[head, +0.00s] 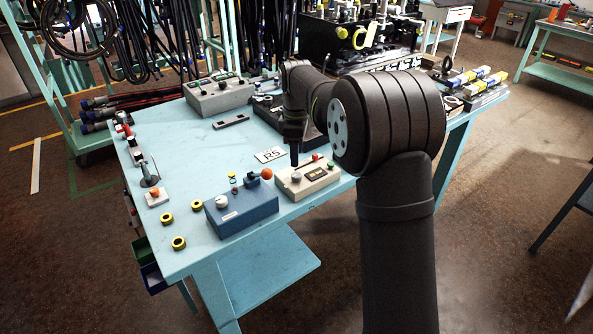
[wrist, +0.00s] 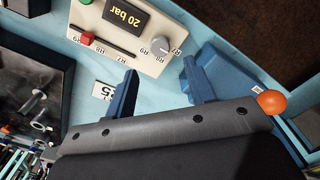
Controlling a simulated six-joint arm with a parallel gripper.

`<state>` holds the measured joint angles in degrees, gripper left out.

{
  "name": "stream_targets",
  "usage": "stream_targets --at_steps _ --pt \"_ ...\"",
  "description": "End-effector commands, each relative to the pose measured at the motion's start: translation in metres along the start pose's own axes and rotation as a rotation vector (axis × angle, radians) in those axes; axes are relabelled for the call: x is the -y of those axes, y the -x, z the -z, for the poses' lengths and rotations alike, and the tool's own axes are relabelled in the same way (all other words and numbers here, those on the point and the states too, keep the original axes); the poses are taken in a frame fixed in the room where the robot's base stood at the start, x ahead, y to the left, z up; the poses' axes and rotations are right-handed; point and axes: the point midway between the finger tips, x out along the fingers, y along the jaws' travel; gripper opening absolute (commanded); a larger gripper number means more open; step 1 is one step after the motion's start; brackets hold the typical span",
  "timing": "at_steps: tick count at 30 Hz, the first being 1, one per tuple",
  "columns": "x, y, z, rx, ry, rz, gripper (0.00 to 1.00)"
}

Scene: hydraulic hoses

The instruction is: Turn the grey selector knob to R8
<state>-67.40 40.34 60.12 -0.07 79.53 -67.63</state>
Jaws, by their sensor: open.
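The grey selector knob (wrist: 160,45) sits on a beige control box (wrist: 110,52) with small R labels around it, R8 and R9 among them. Its pointer setting is too small to read surely. In the head view the knob (head: 296,177) is on the box's top (head: 318,184), near the table's front edge. My gripper (wrist: 160,69) is open and empty, its two blue fingers apart. In the wrist view the knob shows beyond the gap between the fingertips. In the head view my gripper (head: 294,163) points down just above the knob; no contact is visible.
The beige box also has a "20 bar" display (wrist: 125,16), a red slider (wrist: 87,38) and a green button (wrist: 86,1). A blue box (head: 243,213) with an orange ball (head: 267,174) stands close beside it. A number card (head: 270,155) lies behind.

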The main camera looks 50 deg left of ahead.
Motion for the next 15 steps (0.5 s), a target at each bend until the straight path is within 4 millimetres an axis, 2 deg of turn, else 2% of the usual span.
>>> stream_targets --at_steps 1,6,10,15 --pt "0.001 -0.012 0.0 0.002 0.0 0.003 0.5" --pt "0.001 -0.044 0.0 0.001 0.0 0.002 0.5" --pt "0.001 -0.06 0.0 0.002 -0.001 0.002 0.5" --pt "0.0 -0.069 0.0 0.001 -0.001 -0.001 0.5"
